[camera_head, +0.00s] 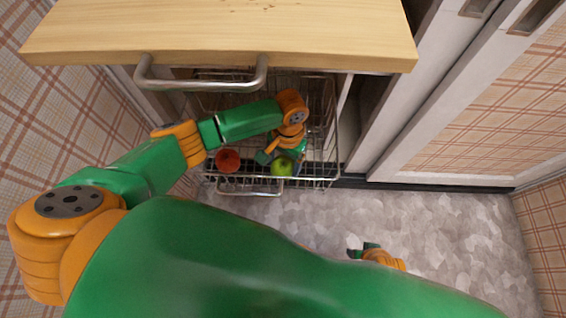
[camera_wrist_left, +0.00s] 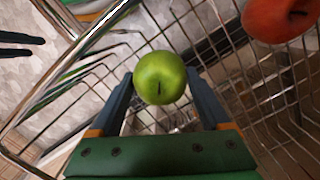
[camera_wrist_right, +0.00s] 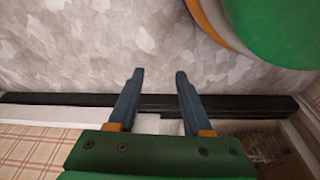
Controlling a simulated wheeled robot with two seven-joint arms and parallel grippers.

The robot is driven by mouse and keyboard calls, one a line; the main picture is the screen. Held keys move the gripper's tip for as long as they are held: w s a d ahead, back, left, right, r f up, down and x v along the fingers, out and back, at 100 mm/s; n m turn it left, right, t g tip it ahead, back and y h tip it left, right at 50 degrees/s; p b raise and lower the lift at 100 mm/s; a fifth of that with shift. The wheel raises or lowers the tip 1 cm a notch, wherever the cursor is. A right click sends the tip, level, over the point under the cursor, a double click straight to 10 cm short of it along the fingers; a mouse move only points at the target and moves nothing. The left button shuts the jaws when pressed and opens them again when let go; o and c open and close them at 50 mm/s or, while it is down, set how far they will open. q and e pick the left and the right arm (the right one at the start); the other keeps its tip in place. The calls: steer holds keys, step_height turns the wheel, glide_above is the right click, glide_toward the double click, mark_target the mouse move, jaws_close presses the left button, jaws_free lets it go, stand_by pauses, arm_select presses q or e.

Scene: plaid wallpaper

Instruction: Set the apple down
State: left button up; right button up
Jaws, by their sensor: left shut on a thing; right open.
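A green apple (camera_head: 284,166) is between the fingers of my left gripper (camera_head: 280,157), over the front part of a wire dish rack (camera_head: 262,191). In the left wrist view the green apple (camera_wrist_left: 160,76) sits at the fingertips, with one finger against each side and rack wires below it. I cannot tell whether it touches the wires. A red round fruit (camera_head: 228,160) lies in the rack to the left; it also shows in the left wrist view (camera_wrist_left: 279,18). My right gripper (camera_wrist_right: 159,73) is open and empty above the floor.
A wooden counter (camera_head: 220,30) overhangs the rear of the pulled-out rack, and a metal handle bar (camera_head: 203,86) shows below its edge. Sliding-door panels (camera_head: 480,95) stand at the right. The grey floor (camera_head: 440,225) is clear.

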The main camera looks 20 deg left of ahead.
mark_target(284, 163)
arm_select(q)
steer(key=o, duration=1.3)
arm_select(e)
steer(key=shift+r, duration=0.1)
arm_select(q)
steer(key=shift+r, duration=0.3)
step_height(284, 163, up, 3)
steer(key=shift+w+f+p, duration=0.15)
steer(key=shift+f+p, duration=0.05)
steer(key=shift+p, duration=0.65)
steer(key=r+p, duration=0.1)
steer(key=r, duration=0.2)
steer(key=r+p, duration=0.1)
steer(key=r, duration=0.2)
steer(key=w+r+p, duration=0.1)
steer(key=r, duration=0.2)
steer(key=shift+d+p, duration=0.2)
steer(key=shift+p, duration=0.15)
arm_select(e)
steer(key=s+d+f, duration=0.3)
steer(key=s, duration=0.2)
steer(key=shift+s+f, duration=0.15)
steer(key=shift+s, duration=0.2)
